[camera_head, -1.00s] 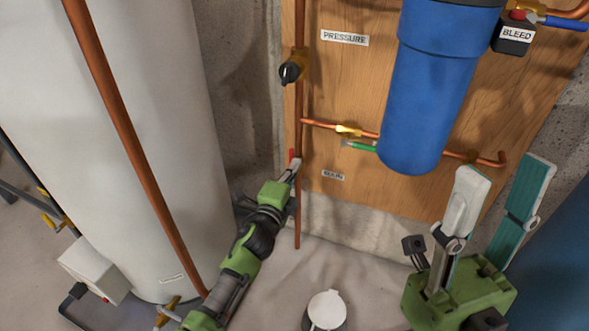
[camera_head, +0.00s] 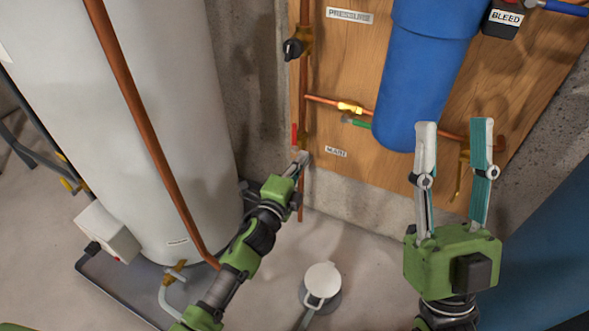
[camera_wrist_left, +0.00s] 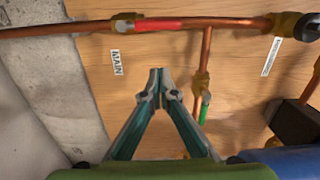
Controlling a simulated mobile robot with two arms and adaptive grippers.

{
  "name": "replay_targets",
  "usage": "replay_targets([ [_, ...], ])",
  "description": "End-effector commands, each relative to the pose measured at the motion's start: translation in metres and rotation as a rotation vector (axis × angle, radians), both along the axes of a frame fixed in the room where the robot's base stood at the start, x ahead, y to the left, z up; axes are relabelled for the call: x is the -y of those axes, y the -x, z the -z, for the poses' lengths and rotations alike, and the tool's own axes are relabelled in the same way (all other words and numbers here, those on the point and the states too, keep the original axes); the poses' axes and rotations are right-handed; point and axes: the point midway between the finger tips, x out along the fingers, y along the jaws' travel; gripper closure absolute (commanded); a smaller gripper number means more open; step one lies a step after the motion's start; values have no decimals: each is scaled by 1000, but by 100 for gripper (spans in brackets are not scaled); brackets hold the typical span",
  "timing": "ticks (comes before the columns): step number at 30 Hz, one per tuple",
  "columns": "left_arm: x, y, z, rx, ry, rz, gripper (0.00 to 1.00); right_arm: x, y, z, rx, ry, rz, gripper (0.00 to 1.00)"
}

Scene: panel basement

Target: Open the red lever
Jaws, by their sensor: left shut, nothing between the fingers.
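The red lever (camera_head: 294,136) is on the vertical copper pipe at the lower left of the wooden board, near the MAIN label (camera_head: 336,152). It points up along the pipe. In the left wrist view the lever (camera_wrist_left: 158,25) lies along the pipe, above the fingertips in the picture. My left gripper (camera_head: 303,157) is shut and empty, its tips just below the lever; they look apart from it. The left wrist view shows its tips together (camera_wrist_left: 158,78). My right gripper (camera_head: 454,122) is open and empty, fingers up, in front of the board's lower right.
A blue filter housing (camera_head: 420,75) hangs on the board. A green-handled valve (camera_head: 356,122) sits on the cross pipe left of it. A black-knobbed valve (camera_head: 294,47) is above the lever. A white tank (camera_head: 170,110) stands left. A white lidded object (camera_head: 322,281) is on the floor.

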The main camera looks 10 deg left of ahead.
Motion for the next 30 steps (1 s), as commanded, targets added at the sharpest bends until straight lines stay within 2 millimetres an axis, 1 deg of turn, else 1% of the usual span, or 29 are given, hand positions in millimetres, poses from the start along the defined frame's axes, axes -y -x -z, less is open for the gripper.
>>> replay_targets([
  [1, -2, 9, -1, -2, 0, 0, 100, -1, -9, 3, -49, 15, 3, 60],
  [3, -5, 19, -1, -2, -1, 0, 100, -3, -20, 12, -114, 35, 7, 60],
  [6, -9, 31, 0, -2, 0, -1, 100, -5, -33, 24, -190, 58, 10, 60],
  [9, -11, 40, 0, -2, 0, -1, 100, -7, -42, 34, -246, 74, 14, 60],
  [15, -13, 47, 0, 0, 0, 0, 100, -8, -48, 42, -291, 88, 16, 60],
  [30, -13, 46, 0, 0, 0, 0, 100, -8, -48, 42, -290, 87, 15, 60],
])
